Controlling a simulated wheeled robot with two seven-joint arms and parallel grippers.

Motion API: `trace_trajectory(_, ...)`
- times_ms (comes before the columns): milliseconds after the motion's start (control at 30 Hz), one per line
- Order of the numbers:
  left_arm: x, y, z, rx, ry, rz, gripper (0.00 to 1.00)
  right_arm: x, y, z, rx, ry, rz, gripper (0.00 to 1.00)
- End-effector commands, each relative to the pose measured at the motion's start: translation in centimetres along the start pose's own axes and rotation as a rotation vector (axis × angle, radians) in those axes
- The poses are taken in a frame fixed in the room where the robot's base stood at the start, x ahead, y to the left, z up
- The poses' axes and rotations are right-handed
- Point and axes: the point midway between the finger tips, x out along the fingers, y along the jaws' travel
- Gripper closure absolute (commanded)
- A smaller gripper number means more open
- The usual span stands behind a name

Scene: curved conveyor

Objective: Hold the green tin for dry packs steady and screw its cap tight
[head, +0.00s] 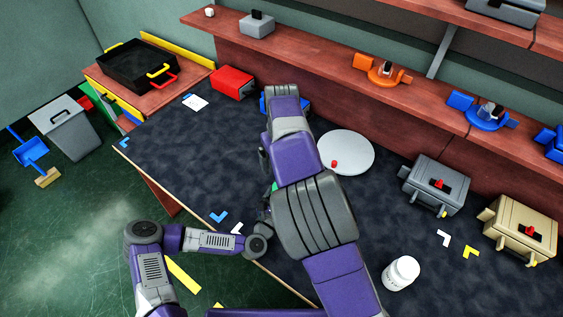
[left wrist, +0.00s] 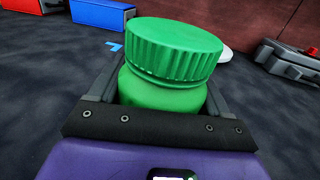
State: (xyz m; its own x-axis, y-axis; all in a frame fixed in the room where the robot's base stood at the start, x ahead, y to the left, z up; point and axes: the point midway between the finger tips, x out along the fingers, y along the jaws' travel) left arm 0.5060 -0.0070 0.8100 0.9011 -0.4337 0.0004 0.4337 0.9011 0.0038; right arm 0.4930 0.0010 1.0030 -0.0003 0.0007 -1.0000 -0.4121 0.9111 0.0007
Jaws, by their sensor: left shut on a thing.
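The green tin (left wrist: 158,95) stands between the fingers of my left gripper (left wrist: 160,100) in the left wrist view. Its ribbed green cap (left wrist: 175,45) sits on top; I cannot tell whether it is fully seated. My left gripper is shut on the tin's body. In the head view only a sliver of green (head: 274,187) shows beside my right arm, which hides the rest. My right arm reaches across the table over the tin's place. A dark part beside it may be my right gripper, but its jaws cannot be made out. No right finger shows at the cap in the left wrist view.
A white plate (head: 352,152) with a small red piece lies right of my arm. A white jar (head: 400,273) stands near the front. A red box (head: 233,83) and a blue box (left wrist: 97,14) stand behind. Grey (head: 436,186) and tan (head: 520,230) boxes are at right. The left tabletop is mostly clear.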

Motion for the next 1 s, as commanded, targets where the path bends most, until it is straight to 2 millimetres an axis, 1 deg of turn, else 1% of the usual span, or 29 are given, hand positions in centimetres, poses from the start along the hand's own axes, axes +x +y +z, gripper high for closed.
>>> trace_trajectory(67,0.0,0.0,0.0,0.000,0.001,0.000,1.00,0.0,0.0,0.0,0.000,0.000,0.000,0.07)
trace_trajectory(100,0.0,0.0,0.0,0.000,0.001,0.000,0.19,0.0,0.0,0.0,0.000,0.000,0.000,0.07)
trace_trajectory(233,0.0,0.0,0.0,0.000,0.001,0.000,0.00,0.0,0.0,0.0,0.000,0.000,0.001,0.07)
trace_trajectory(467,-0.1,0.0,0.0,0.000,0.001,0.000,0.00,0.0,0.0,0.0,0.000,0.000,0.001,0.07)
trace_trajectory(567,-0.8,0.1,-0.1,-0.001,0.002,0.002,0.00,0.0,0.0,0.0,0.000,0.000,0.001,0.07)
trace_trajectory(800,-4.8,0.1,0.0,-0.003,0.003,0.002,0.00,-0.2,0.0,0.0,0.000,0.000,0.001,0.07)
trace_trajectory(900,-6.2,0.1,-0.1,-0.002,0.003,0.001,0.00,-0.3,0.0,0.0,0.000,0.000,0.001,0.07)
trace_trajectory(1000,-7.2,0.0,0.0,0.000,0.001,0.001,0.00,-0.3,0.0,0.0,0.000,0.000,0.001,0.07)
